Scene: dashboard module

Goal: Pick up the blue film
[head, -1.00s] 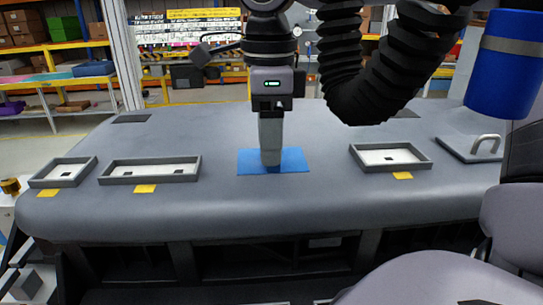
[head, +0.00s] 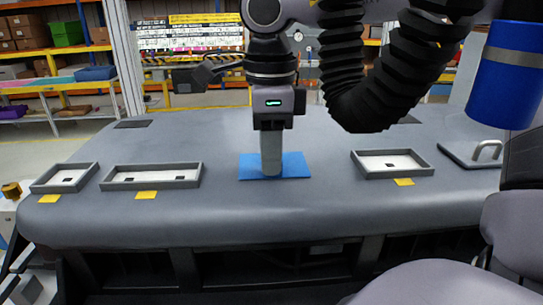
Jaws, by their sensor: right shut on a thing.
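The blue film (head: 294,166) is a flat blue sheet on the middle of the grey dashboard module (head: 250,215). My right gripper (head: 271,172) points straight down, with its fingertips at the middle of the film. Its fingers look closed together on the film, and they hide the part between them. The film looks flat, and I cannot tell whether it is lifted off the surface. My left gripper does not show.
Shallow grey trays stand on the dashboard at the left (head: 150,176), far left (head: 65,178) and right (head: 393,163), with yellow tags near them. A plate with a metal handle (head: 488,150) is at the far right. The surface around the film is mostly clear.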

